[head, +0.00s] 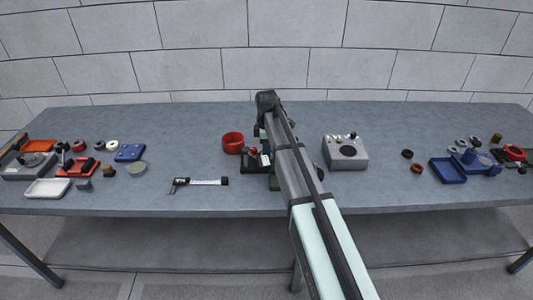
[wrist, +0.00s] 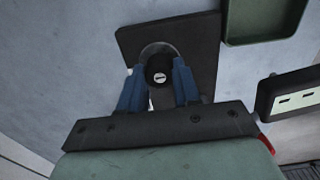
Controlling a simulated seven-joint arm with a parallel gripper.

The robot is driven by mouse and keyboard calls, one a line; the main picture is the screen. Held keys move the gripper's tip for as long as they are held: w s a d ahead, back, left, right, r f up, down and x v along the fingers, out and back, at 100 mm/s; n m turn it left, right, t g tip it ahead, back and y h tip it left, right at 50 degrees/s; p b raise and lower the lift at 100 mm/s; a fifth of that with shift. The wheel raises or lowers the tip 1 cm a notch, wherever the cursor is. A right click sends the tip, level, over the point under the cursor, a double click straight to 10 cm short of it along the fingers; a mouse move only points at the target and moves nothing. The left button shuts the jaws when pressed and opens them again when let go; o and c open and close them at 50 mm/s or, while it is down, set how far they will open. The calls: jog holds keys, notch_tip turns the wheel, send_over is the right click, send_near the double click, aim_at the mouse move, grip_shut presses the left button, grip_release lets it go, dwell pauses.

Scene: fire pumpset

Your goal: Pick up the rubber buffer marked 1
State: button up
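In the wrist view a small black round piece (wrist: 158,77) with a pale mark on its top sits between my fingertips. It looks like the rubber buffer, but the mark is too small to read surely. A grey ring-shaped edge shows behind it on a dark plate (wrist: 200,35). My gripper (wrist: 160,75) has its two blue fingers on either side of the black piece, very close to it. Whether they press on it cannot be told. In the head view my arm hides the gripper and the black piece.
A dark green tray (wrist: 228,30) lies beside the plate, and a dark block with a pale face (wrist: 290,98) is at right. In the head view a red ring (head: 233,138) and a grey box (head: 345,160) flank my arm. Table parts lie far left and right.

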grip_shut()
